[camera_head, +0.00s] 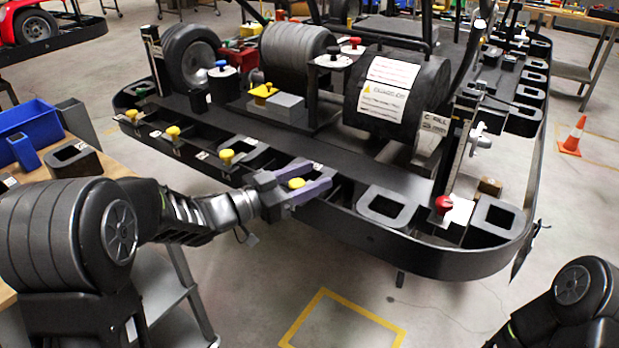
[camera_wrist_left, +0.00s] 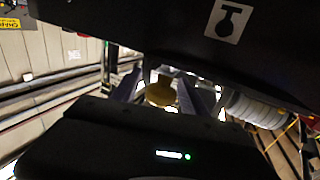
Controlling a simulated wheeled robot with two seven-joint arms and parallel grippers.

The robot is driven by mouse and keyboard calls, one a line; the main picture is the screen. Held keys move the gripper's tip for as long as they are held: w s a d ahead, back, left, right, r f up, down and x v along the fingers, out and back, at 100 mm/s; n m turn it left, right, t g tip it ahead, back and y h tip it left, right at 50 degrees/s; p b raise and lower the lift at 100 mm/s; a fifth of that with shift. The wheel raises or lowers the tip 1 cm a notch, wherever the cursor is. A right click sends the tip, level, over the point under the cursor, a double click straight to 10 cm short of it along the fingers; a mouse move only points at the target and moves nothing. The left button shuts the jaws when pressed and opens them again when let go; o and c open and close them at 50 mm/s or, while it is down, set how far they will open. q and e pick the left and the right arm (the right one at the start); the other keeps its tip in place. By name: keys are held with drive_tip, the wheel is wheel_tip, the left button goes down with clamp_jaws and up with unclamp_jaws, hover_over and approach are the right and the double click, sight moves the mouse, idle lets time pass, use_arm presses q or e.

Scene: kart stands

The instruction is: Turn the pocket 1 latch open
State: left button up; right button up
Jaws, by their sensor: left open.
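A row of yellow latch knobs runs along the kart stand's black front rail. One yellow knob (camera_head: 296,183) sits between the purple-grey fingers of my left gripper (camera_head: 300,184). The gripper is open around it, and I cannot tell whether either finger touches it. In the left wrist view the yellow knob (camera_wrist_left: 160,93) shows between the two fingers, below a dark panel with a white knob-shaped label (camera_wrist_left: 229,20). Other yellow knobs sit farther left, at the near one (camera_head: 226,156), the middle one (camera_head: 172,132) and the far one (camera_head: 131,115). I cannot read which is pocket 1.
The kart stand (camera_head: 400,237) has a raised black rim and open pockets. A red knob (camera_head: 444,204) stands at its right. A wooden bench with a blue bin (camera_head: 28,128) is at the left. Floor in front of the stand is clear. An orange cone (camera_head: 573,136) stands far right.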

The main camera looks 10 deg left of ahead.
use_arm(q)
clamp_jaws()
idle(0.6)
